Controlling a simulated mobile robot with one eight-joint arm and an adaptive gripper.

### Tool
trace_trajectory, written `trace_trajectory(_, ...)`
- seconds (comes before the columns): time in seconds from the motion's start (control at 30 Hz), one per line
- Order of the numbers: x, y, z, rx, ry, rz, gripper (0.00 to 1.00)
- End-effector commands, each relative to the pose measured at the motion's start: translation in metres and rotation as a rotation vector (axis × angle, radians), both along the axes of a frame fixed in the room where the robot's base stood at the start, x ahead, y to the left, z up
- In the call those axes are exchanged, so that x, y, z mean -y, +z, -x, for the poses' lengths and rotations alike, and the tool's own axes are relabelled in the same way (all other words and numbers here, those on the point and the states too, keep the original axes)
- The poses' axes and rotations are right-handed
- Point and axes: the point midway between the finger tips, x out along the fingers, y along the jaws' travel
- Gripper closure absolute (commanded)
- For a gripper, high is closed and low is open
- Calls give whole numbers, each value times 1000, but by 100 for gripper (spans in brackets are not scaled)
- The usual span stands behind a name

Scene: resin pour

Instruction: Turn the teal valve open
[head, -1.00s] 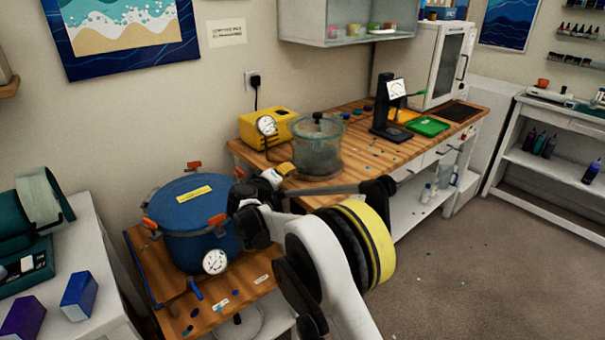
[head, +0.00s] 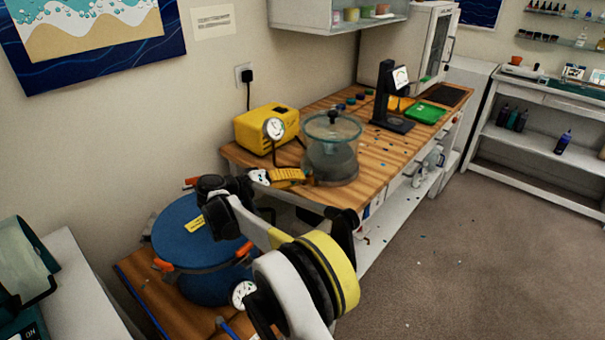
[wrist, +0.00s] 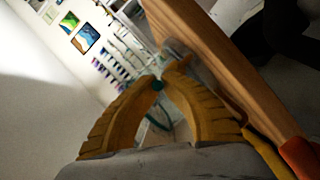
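The teal valve (wrist: 158,86) shows as a small teal piece between the fingertips in the wrist view. Its handle shape is too small to make out. My gripper (wrist: 162,80) has two curved yellow fingers whose tips come together on this teal piece. A thin teal line (wrist: 155,122) shows through the gap between the fingers. In the head view my gripper (head: 303,179) points right, at the near base of the clear vacuum chamber (head: 333,130) on the wooden bench (head: 385,150). The valve is hidden there behind the fingers.
The yellow pump (head: 262,127) with a gauge stands just behind my gripper. The blue pressure pot (head: 190,245) stands below my arm on a lower wooden table. A black stand (head: 390,100) and a green tray (head: 426,113) are farther right.

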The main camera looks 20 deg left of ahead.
Motion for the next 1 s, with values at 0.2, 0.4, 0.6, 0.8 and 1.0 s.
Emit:
trace_trajectory(0.2, 1, -1, 3, -1, -28, -2, 100)
trace_trajectory(0.4, 1, -1, 3, 0, -33, -1, 100)
trace_trajectory(0.6, 2, -1, 3, -1, -34, -2, 100)
trace_trajectory(0.8, 1, -1, 4, -1, -33, -1, 67)
trace_trajectory(1.0, 0, -1, 4, 0, -32, -1, 67)
